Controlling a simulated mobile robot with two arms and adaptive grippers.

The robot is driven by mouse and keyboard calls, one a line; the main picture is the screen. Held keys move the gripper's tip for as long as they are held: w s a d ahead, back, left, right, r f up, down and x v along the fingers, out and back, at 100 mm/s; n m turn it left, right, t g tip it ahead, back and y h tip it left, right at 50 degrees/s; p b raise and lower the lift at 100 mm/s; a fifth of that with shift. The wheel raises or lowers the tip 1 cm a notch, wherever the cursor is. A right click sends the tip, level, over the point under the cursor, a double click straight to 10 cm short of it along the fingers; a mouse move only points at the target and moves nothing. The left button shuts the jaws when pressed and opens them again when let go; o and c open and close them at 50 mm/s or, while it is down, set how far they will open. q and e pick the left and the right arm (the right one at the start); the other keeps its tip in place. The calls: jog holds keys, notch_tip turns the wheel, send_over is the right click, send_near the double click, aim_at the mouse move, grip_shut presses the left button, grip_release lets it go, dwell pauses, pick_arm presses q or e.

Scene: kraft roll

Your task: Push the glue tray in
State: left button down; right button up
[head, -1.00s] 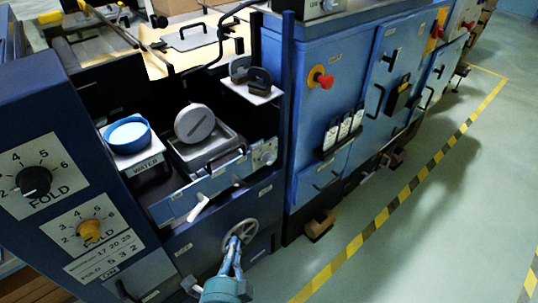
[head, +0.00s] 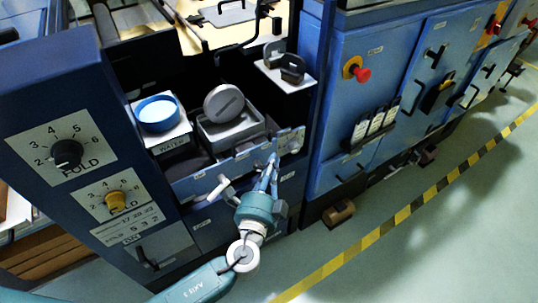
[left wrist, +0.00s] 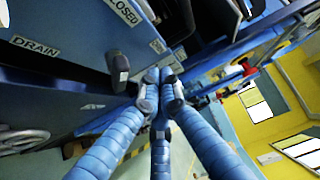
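The glue tray is the grey metal pan (head: 232,135) in the open bay, with a grey round disc (head: 224,102) standing in it. A blue front panel (head: 200,183) runs along its near side and projects from the bay. A pale lever (head: 221,187) sits on that panel. My left gripper (head: 270,165) is in front of the panel, right of the lever, fingers pointing up at it. In the left wrist view its blue fingers (left wrist: 160,84) meet at the tips with nothing visible between them. Contact with the panel is unclear. My right gripper is out of view.
A white shelf with dark clips (head: 291,70) is at the right. The dial panel (head: 75,150) stands left, and a blue cabinet with a red knob (head: 362,74) stands right. The floor in front is open.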

pick_arm(q)
jog(key=shift+w+a, duration=0.6)
jog(key=shift+w, duration=0.15)
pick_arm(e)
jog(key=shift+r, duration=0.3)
